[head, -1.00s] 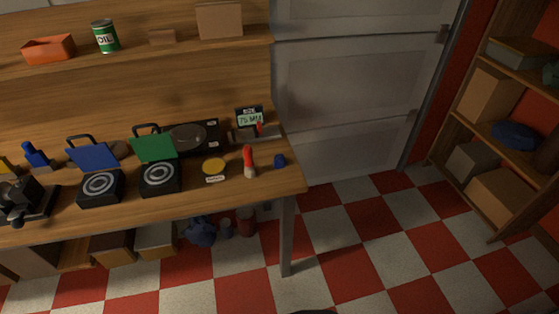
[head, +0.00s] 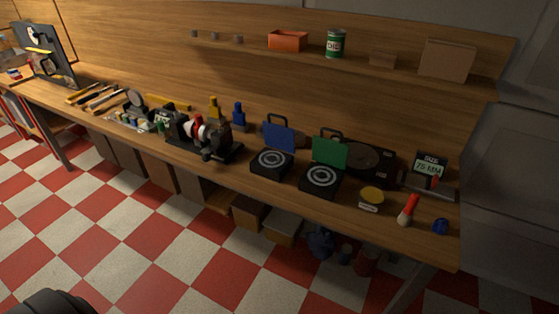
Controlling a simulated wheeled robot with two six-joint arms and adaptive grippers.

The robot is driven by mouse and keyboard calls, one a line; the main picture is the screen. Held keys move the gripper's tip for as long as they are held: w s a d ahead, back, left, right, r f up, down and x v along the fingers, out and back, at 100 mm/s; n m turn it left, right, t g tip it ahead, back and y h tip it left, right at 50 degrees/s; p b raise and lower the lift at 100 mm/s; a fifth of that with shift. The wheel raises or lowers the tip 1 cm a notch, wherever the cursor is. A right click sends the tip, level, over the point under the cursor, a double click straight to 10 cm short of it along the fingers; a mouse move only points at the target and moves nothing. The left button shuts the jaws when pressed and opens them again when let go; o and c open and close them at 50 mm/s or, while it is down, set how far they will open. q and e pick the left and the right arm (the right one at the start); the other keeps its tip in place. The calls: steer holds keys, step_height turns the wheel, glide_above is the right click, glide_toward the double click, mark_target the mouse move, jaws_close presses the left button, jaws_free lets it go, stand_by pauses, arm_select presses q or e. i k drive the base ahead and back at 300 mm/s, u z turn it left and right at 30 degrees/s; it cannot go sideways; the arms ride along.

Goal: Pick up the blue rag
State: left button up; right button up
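A dark blue, lumpy thing (head: 320,243) is on the low level under the workbench, right of the boxes there. It is in shadow, and I cannot tell whether it is the blue rag. A small blue object (head: 440,227) sits on the bench top near its right end; it looks like a small cap or cup rather than cloth. Neither of my grippers shows in the head view.
The long wooden workbench (head: 330,213) carries a vise-like machine (head: 200,138), blue-lidded and green-lidded cases (head: 322,178), a yellow-topped tin (head: 371,198) and a red-tipped item (head: 408,209). Boxes (head: 248,212) stand underneath. The checkered floor (head: 130,235) in front is clear.

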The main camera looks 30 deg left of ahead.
mark_target(439, 226)
steer(key=z, duration=1.35)
steer(key=i, duration=1)
steer(key=u, duration=1.8)
